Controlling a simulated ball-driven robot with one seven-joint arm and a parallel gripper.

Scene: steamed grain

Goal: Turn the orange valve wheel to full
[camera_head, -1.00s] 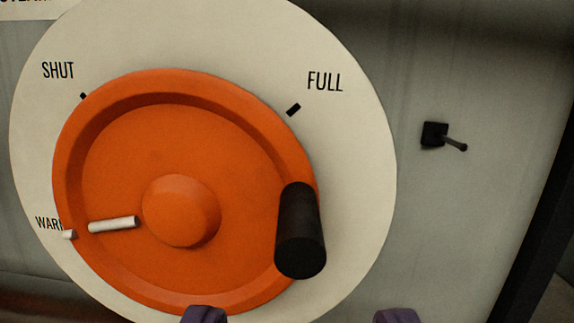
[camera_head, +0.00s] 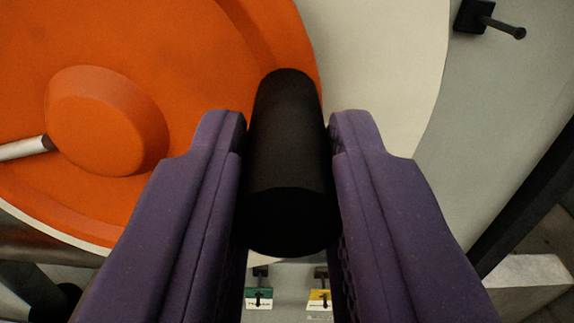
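The orange valve wheel (camera_head: 190,60) fills the upper left of the view, with its round hub (camera_head: 105,120) left of my gripper. A white pointer bar (camera_head: 22,148) on the wheel lies left of the hub. The black handle (camera_head: 288,150) stands out from the wheel's right side toward me. My gripper (camera_head: 287,125) has its purple fingers against both sides of the handle, with no clear gap, shut on it. The cream dial plate (camera_head: 385,60) shows right of the wheel. Its SHUT, WARM and FULL marks are out of view.
A black toggle switch (camera_head: 480,16) sits on the grey panel at the upper right. Below, between my fingers, are small levers with a green label (camera_head: 258,298) and a yellow label (camera_head: 320,298). A dark upright edge (camera_head: 530,195) runs at the right.

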